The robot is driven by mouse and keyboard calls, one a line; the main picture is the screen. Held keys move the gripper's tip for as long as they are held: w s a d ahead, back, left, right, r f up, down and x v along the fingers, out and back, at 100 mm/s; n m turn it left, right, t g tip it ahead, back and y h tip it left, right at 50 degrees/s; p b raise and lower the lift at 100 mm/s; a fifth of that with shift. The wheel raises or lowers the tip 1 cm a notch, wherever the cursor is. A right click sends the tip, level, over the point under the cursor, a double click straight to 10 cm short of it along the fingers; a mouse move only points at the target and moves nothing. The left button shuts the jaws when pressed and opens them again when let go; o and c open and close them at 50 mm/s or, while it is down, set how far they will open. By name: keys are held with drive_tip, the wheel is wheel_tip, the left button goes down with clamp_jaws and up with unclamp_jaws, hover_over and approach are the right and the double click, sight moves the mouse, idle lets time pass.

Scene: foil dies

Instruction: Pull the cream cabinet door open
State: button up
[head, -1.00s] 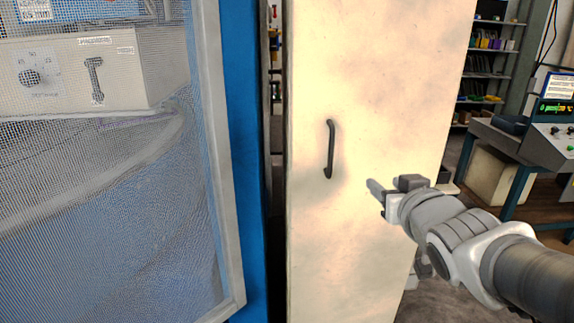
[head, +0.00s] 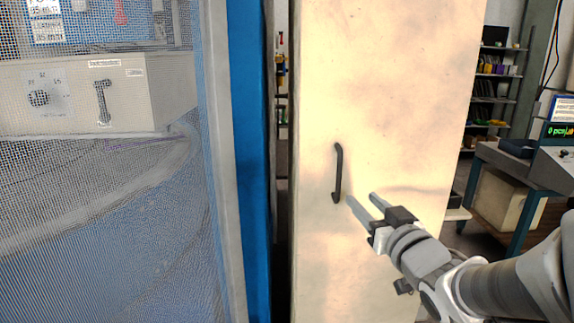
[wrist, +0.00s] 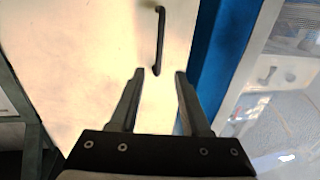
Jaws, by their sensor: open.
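The cream cabinet door (head: 400,110) stands upright in the middle of the head view and looks closed. Its dark vertical bar handle (head: 338,174) is near the door's left edge. My gripper (head: 362,199) is open and empty, just right of the handle's lower end in the head view. In the wrist view, the handle (wrist: 159,42) is ahead of the open fingertips (wrist: 160,74). Its lower end lines up with the gap between them. The fingers look apart from the handle, though the exact depth is hard to tell.
A blue post (head: 252,150) and a mesh guard panel (head: 110,220) stand left of the door, with a dark gap between post and door. A bench with a control console (head: 535,165) and shelves (head: 497,85) are at the right.

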sight(340, 176)
drive_tip(key=p+x, duration=0.5)
drive_tip(key=x, duration=0.8)
drive_tip(key=shift+w, duration=0.35)
drive_tip(key=shift+c, duration=0.2)
clamp_jaws()
idle(0.9)
